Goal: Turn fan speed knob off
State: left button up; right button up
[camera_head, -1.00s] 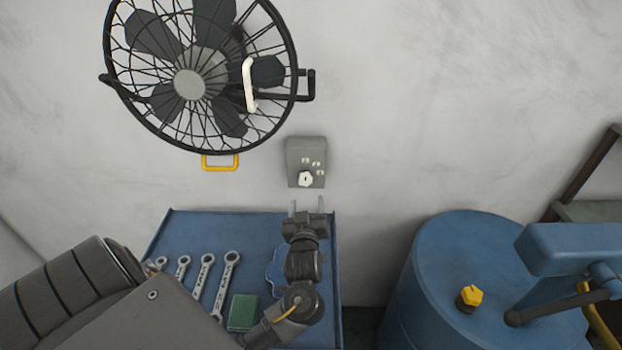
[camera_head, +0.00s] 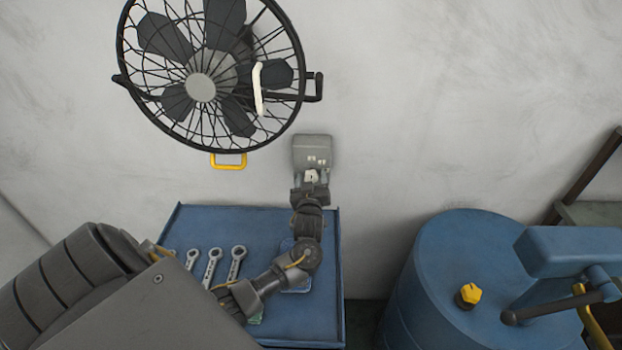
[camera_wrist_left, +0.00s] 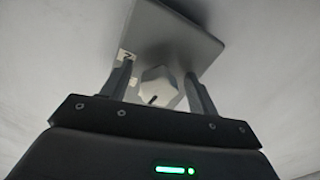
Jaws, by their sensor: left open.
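The white fan speed knob (camera_head: 311,176) sits low on a grey control box (camera_head: 313,146) fixed to the wall below the fan. My left gripper (camera_head: 312,178) is at the box, with its fingers reaching up around the knob. In the left wrist view, the knob (camera_wrist_left: 157,87) has a lobed edge and a dark mark near its bottom. It lies between the two open fingers of the left gripper (camera_wrist_left: 160,88), with a visible gap on each side. The box (camera_wrist_left: 172,35) fills the space behind it. My right gripper is not in view.
A black caged fan (camera_head: 208,75) hangs on the wall above. A blue table (camera_head: 325,275) below holds several wrenches (camera_head: 212,265) and a partly hidden green block. A blue drum (camera_head: 425,270) with a yellow cap (camera_head: 468,294) stands at right.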

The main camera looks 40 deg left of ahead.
pick_arm(q)
jog(key=c, duration=1)
jog(key=shift+o, duration=0.2)
jog(key=shift+f+n+b, duration=0.15)
jog(key=shift+n+b, duration=0.45)
jog(key=shift+c, duration=0.2)
jog(key=shift+o, duration=0.2)
jog(key=shift+r, duration=0.2)
jog(key=o, duration=1)
jog(key=shift+c, duration=0.2)
jog(key=shift+d, duration=0.1)
jog(key=b+v, duration=0.3)
jog(key=v, duration=0.8)
